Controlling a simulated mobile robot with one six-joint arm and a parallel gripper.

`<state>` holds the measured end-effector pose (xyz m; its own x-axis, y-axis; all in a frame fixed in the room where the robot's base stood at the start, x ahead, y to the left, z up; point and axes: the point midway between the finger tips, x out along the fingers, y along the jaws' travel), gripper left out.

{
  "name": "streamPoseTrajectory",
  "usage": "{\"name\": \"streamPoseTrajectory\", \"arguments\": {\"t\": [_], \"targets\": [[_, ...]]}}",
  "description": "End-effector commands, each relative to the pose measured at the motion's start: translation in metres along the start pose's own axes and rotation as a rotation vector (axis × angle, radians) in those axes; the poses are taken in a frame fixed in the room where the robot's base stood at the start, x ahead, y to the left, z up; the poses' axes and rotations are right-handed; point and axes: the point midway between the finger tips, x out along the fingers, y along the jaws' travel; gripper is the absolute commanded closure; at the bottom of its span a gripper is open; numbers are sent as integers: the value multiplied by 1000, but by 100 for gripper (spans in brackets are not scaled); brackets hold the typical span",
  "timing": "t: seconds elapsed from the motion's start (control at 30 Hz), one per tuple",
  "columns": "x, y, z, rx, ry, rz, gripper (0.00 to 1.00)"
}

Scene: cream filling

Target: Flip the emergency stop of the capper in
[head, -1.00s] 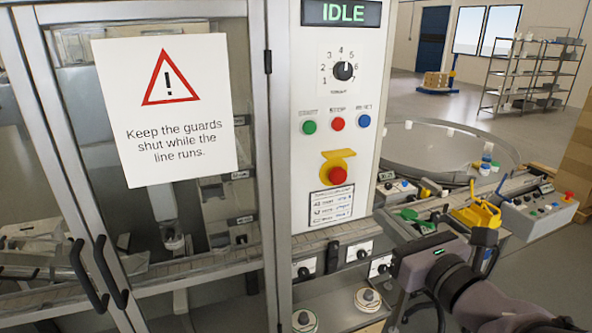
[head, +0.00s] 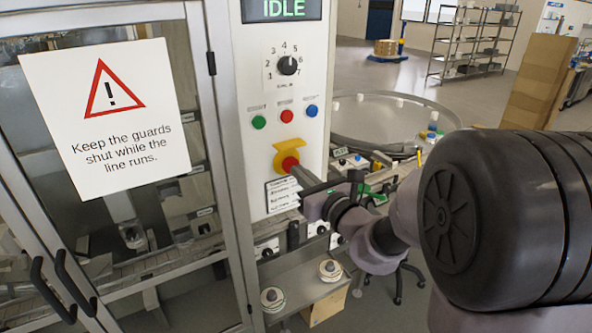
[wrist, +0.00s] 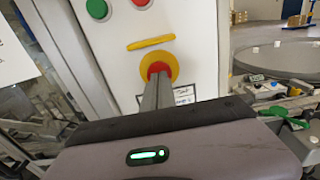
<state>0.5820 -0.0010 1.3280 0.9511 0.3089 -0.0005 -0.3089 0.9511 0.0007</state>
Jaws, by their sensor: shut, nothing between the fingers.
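The capper's emergency stop is a red button (head: 289,163) on a yellow base, low on the white control panel (head: 257,140). A yellow shroud juts out above it. In the wrist view the red button (wrist: 157,69) sits in its yellow ring, straight beyond my fingertips. My gripper (head: 297,172) is shut and empty, with its fingers pointing at the button from the right. In the wrist view the shut fingers (wrist: 157,82) overlap the button's lower part. I cannot tell whether they touch it. The display (head: 280,8) reads IDLE.
A knob (head: 288,65) and green (head: 259,122), red (head: 286,116) and blue (head: 312,111) buttons are above the stop. A label (head: 283,194) is below it. The glazed guard door (head: 180,240) is left. A round table (head: 375,135) is behind right.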

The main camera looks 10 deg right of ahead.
Motion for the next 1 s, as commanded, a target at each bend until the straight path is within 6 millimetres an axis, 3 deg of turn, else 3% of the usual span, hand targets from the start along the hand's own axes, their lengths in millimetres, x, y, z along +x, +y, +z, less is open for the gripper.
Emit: {"name": "streamPoseTrajectory", "arguments": {"t": [0.43,0.67,1.0], "targets": [[8,0,0,-1,0,0,100],[29,0,1,0,0,1,100],[29,-2,3,-1,-6,0,100]]}}
